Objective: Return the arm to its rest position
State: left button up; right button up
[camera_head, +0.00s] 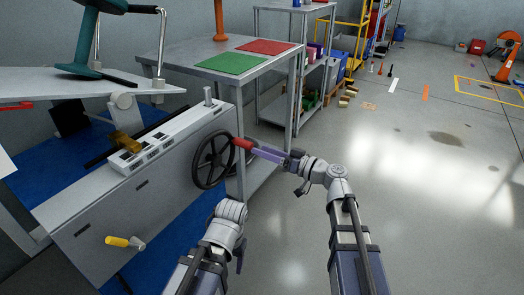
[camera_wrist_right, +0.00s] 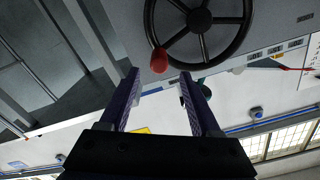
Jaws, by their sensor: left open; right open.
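My right gripper (camera_head: 257,151) reaches left toward the black handwheel (camera_head: 201,165) on the grey machine. Its purple fingers are apart in the right wrist view (camera_wrist_right: 158,78). The wheel's red knob (camera_head: 242,143) is at the fingertips in the head view. In the right wrist view the knob (camera_wrist_right: 159,60) appears just beyond the gap between the fingertips, and I cannot tell whether they touch. The wheel's rim (camera_wrist_right: 243,40) is beyond it. My left gripper (camera_head: 240,258) is low in the head view, mostly hidden behind its wrist, away from the wheel.
The machine (camera_head: 160,205) has a yellow-handled crank (camera_head: 118,241) on its front. A grey table (camera_head: 190,50) with green (camera_head: 232,63) and red (camera_head: 264,46) mats stands behind. Shelving (camera_head: 262,60) is farther back. Open floor (camera_head: 430,200) lies to the right.

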jog(key=shift+a, duration=0.1)
jog(key=s+a+f+n+g+h+p, duration=0.1)
jog(key=s+a+f+g+h+p, duration=0.35)
jog(key=s+a+f+g, duration=0.6)
jog(key=s+d+f+m+h+p, duration=0.3)
jog(key=s+d+f+h, duration=0.1)
jog(key=s+d+h, duration=0.8)
notch_tip(320, 180, up, 38)
jog(key=a+p, duration=0.1)
jog(key=p, duration=3.6)
jog(key=shift+s+a+f+y, duration=0.2)
jog(key=shift+s+a+y, duration=0.1)
jog(key=shift+s+y, duration=0.1)
